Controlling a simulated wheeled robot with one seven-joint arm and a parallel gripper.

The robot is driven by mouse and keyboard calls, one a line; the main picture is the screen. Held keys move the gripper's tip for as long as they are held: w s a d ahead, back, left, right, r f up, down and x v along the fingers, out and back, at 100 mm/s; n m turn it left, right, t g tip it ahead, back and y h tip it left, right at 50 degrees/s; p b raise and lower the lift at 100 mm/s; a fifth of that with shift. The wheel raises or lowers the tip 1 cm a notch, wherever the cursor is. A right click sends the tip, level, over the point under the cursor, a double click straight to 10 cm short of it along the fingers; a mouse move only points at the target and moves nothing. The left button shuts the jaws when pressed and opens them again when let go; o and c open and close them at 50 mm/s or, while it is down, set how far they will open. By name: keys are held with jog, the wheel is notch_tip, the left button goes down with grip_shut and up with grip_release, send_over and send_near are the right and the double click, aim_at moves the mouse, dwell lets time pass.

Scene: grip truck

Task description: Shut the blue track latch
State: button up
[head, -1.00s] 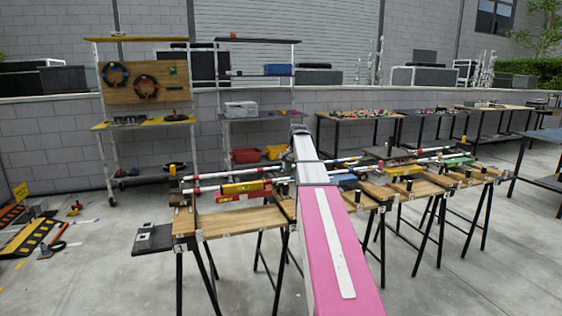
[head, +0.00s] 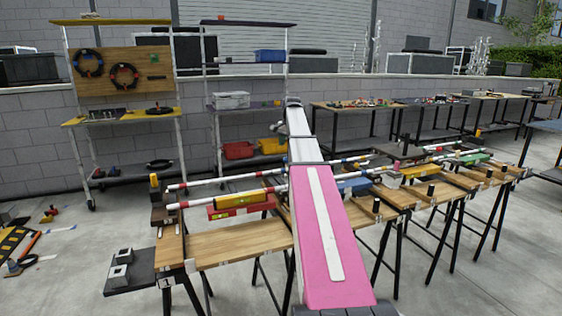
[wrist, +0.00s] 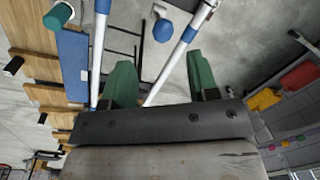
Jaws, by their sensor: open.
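Two white rails with coloured bands (head: 225,180) run across the wooden benches, partly behind my pink and white arm. My gripper (wrist: 162,80) is open in the wrist view, with a green finger on each side. A flat blue block (wrist: 72,62) lies beside the left rail. My gripper is hidden in the head view.
A yellow level (head: 240,200) and a red block (head: 240,211) sit by the rails on the left bench. Another yellow block (head: 420,171) and a green block (head: 474,159) lie further right. Shelves (head: 125,115) stand behind; floor at the front right is clear.

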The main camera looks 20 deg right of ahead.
aim_at(285, 159)
jog(key=shift+w+f, duration=0.15)
jog(key=shift+w, duration=0.05)
jog(key=shift+f, duration=0.3)
jog(key=f, duration=0.6)
jog(key=w+f, duration=0.1)
jog(key=f, duration=0.3)
jog(key=shift+a, duration=0.4)
grip_shut()
